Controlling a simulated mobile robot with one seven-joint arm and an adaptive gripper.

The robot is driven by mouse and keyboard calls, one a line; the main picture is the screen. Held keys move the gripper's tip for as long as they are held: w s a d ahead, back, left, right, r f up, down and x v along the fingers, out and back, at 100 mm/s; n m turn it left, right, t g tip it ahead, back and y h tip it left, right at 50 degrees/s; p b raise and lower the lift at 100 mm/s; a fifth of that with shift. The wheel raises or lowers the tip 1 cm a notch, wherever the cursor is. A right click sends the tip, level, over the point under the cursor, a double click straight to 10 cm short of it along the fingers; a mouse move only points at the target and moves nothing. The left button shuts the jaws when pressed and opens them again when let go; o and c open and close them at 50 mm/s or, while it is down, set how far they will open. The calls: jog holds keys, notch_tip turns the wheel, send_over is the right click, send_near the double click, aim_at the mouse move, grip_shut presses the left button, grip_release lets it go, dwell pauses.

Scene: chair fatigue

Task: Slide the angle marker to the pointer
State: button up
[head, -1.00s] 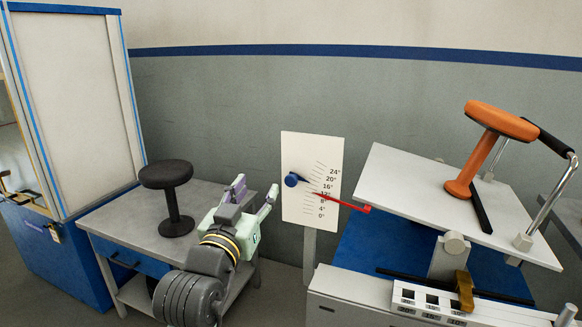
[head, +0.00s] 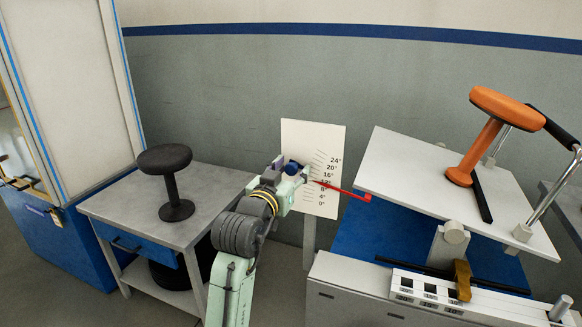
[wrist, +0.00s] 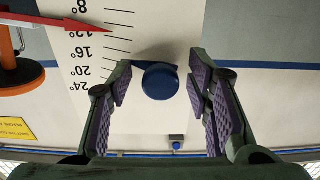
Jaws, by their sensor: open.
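The angle marker, a round blue knob (head: 291,168), sits on the left side of the white scale board (head: 331,134). In the wrist view the knob (wrist: 160,82) lies between my two purple-padded fingers, with a gap on each side. There it is level with the 20° and 24° labels. The red pointer (head: 345,191) reaches over the scale from the right and covers part of the 12° label; its tip also shows in the wrist view (wrist: 85,30). My gripper (head: 290,169) is open in front of the board's left side, partly hiding the knob.
A grey desk (head: 205,183) with a dark stool (head: 166,160) on it stands to the left.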

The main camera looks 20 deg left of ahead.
jog(key=shift+w, duration=0.15)
jog(key=shift+c, duration=0.3)
grip_shut()
dwell(0.6)
